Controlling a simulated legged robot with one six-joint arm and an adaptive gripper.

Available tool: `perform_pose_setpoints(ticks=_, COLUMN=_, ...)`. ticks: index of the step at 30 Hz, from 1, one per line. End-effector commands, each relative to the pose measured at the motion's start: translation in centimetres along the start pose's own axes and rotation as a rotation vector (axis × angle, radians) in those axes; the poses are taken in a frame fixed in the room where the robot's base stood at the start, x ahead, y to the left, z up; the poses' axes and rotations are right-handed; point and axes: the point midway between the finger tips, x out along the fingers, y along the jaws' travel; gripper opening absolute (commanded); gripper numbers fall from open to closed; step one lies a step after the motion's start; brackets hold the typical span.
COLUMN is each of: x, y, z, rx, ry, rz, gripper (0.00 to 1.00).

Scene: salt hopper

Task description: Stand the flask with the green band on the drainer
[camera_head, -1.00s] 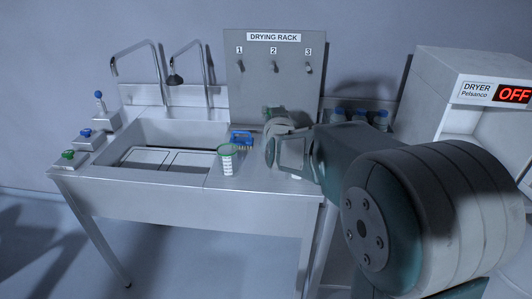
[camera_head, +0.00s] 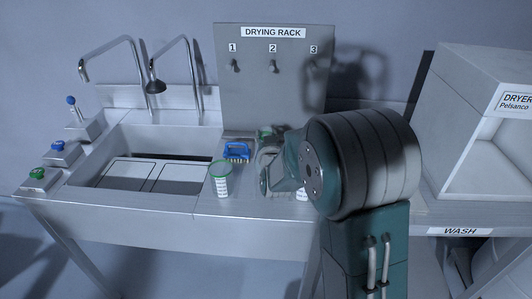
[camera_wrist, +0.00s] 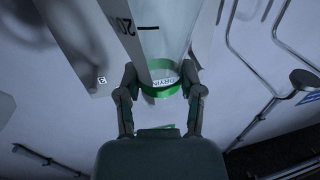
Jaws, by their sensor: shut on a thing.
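In the wrist view my gripper (camera_wrist: 162,84) is shut on a clear glass vessel (camera_wrist: 165,45) with a green band (camera_wrist: 158,92) and dark graduation marks. The band sits between the fingertips, and the vessel's far end runs out of the frame. In the head view my gripper (camera_head: 268,165) is above the counter, right of a blue brush, and mostly hides what it holds. A bit of green (camera_head: 265,133) shows at its top. The grey drying rack (camera_head: 275,85) with pegs 1, 2 and 3 stands behind. I cannot tell which surface is the drainer.
A clear cup with a green rim (camera_head: 220,182) and the blue brush (camera_head: 237,152) stand on the counter (camera_head: 245,207). The sink (camera_head: 160,140) with two taps is left. The dryer (camera_head: 480,130) is right. A white object (camera_head: 302,194) is partly hidden by my arm.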

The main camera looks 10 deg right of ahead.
Motion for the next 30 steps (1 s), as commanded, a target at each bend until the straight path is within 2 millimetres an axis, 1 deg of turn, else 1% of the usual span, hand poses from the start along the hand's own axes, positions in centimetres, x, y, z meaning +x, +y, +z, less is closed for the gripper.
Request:
perform_pose_setpoints(ticks=1, x=0.0, y=0.0, z=0.6, rx=0.0, ry=-0.001, rz=0.0, gripper=0.0)
perform_pose_setpoints(ticks=5, x=0.0, y=0.1, z=1.6, rx=0.0, ry=-0.001, rz=0.0, gripper=0.0)
perform_pose_setpoints(ticks=11, x=0.1, y=0.0, z=4.4, rx=0.0, ry=-0.003, rz=0.0, gripper=0.0)
perform_pose_setpoints(ticks=13, x=0.0, y=0.0, z=4.7, rx=0.0, ry=0.001, rz=0.0, gripper=0.0)
perform_pose_setpoints(ticks=21, x=0.0, y=0.0, z=4.8, rx=0.0, ry=0.001, rz=0.0, gripper=0.0)
perform_pose_setpoints(ticks=22, x=0.0, y=0.0, z=4.8, rx=0.0, ry=0.001, rz=0.0, gripper=0.62)
perform_pose_setpoints(ticks=23, x=0.0, y=0.0, z=4.8, rx=0.0, ry=0.001, rz=0.0, gripper=0.76)
perform_pose_setpoints(ticks=24, x=0.0, y=0.0, z=4.8, rx=0.0, ry=0.001, rz=0.0, gripper=0.83)
perform_pose_setpoints(ticks=30, x=0.0, y=0.0, z=4.8, rx=0.0, ry=0.001, rz=0.0, gripper=0.83)
